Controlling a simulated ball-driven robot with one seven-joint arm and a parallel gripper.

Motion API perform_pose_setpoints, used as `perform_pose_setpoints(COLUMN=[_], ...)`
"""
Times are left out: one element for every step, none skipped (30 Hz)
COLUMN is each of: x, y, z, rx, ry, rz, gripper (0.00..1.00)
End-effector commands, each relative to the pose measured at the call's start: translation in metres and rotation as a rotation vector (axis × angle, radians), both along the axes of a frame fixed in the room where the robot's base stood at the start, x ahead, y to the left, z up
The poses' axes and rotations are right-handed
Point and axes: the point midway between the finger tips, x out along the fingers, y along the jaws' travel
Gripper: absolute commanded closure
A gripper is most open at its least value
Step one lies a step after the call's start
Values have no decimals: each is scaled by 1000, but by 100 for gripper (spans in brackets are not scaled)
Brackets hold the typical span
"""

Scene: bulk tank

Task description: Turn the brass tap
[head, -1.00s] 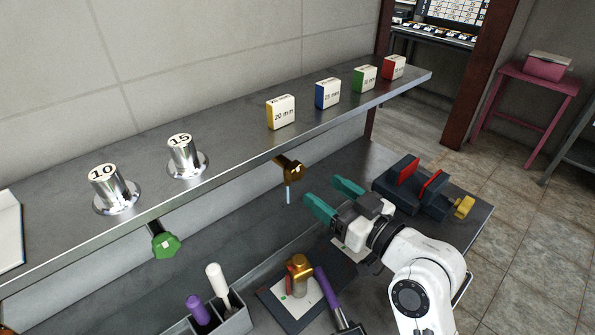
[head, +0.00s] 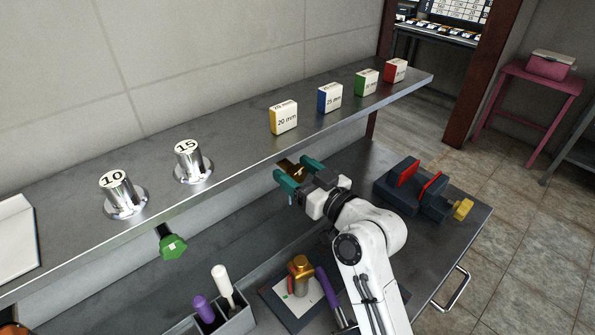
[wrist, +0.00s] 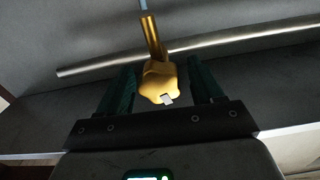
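The brass tap (head: 293,169) sticks out below the front edge of the grey shelf, partly hidden by my gripper in the head view. In the wrist view the brass tap (wrist: 159,82) has a lobed knob with a small white mark, on a stem running up to a pale blue piece. My gripper (head: 299,172) has its teal fingers on either side of the knob. In the wrist view my gripper (wrist: 160,88) is open, with gaps visible between the knob and both fingers.
A green-handled tap (head: 172,246) hangs under the shelf (head: 235,165) to the left. Below stand a grey holder (head: 238,322) with purple and white handles and a brass-topped item (head: 300,267). A dark vise (head: 410,185) with red jaws sits at right.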

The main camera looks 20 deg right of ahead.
Motion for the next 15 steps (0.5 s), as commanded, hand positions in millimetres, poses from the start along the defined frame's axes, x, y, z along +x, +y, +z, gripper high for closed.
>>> perform_pose_setpoints(x=[0,0,0,0,0,0,0,0,0,0,0,0,0,0,0], y=[0,0,0,0,0,0,0,0,0,0,0,0,0,0,0], z=[0,0,0,0,0,0,0,0,0,0,0,0,0,0,1], rx=[0,0,0,0,0,0,0,0,0,0,0,0,0,0,0], ry=[0,0,0,0,0,0,0,0,0,0,0,0,0,-1,-1], rz=[0,0,0,0,0,0,0,0,0,0,0,0,0,0,0], gripper=[39,42,46,48,51,55,58,61,65,68,71,74,77,80,84])
